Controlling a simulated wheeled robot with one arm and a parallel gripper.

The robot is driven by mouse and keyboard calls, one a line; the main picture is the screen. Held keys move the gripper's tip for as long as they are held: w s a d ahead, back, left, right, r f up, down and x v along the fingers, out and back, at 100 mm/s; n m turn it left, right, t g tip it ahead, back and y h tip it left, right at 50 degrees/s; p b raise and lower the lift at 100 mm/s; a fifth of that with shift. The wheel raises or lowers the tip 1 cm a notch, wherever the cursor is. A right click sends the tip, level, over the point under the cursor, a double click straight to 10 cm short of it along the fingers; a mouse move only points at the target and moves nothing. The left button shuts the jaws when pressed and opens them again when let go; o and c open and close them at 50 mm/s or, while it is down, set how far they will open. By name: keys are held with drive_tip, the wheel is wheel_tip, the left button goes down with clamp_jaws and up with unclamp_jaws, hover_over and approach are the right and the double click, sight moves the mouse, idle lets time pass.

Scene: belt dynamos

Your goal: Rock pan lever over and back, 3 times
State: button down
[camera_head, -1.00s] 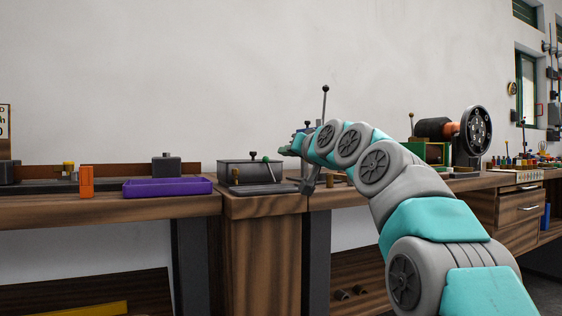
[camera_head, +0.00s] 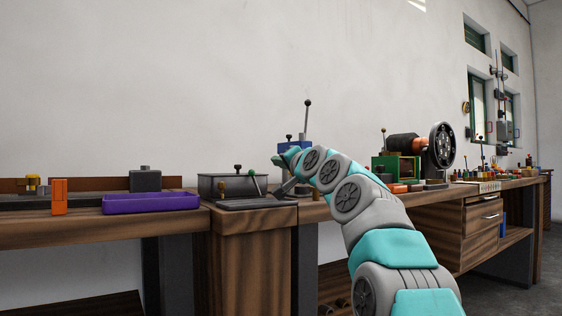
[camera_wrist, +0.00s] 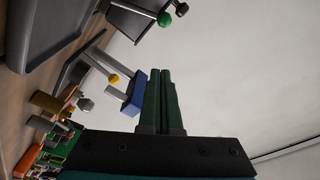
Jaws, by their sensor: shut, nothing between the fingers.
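A lever with a green ball knob (camera_head: 254,177) stands at the right side of a dark grey lidded pan (camera_head: 229,187) on the bench; no label shows that it is the pan lever. Its green knob (camera_wrist: 164,19) is also in the wrist view, near the top, beside a black knob (camera_wrist: 180,8). My gripper (camera_wrist: 162,72) has its dark green fingers shut together, empty and apart from the green knob. In the head view the end of my arm is just right of the pan; my fingers are hard to make out there.
A tall black-knobbed lever (camera_head: 307,104) and a blue block (camera_wrist: 134,93) are close by my gripper. A green machine with a black wheel (camera_head: 441,147) stands farther right.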

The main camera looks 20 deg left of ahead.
sight(256, 183)
drive_tip(key=w+a+p, duration=0.2)
drive_tip(key=a, duration=0.1)
drive_tip(key=w+a+f, duration=0.1)
drive_tip(key=a, duration=0.1)
drive_tip(key=shift+p, duration=0.4)
drive_tip(key=shift+s+a+f+b, duration=0.35)
drive_tip(key=shift+s+f+b, duration=0.15)
drive_tip(key=shift+s+b, duration=0.1)
drive_tip(key=shift+s, duration=0.1)
idle(0.6)
drive_tip(key=shift+s+a+f, duration=0.25)
drive_tip(key=shift+s+a, duration=0.05)
drive_tip(key=shift+s, duration=0.2)
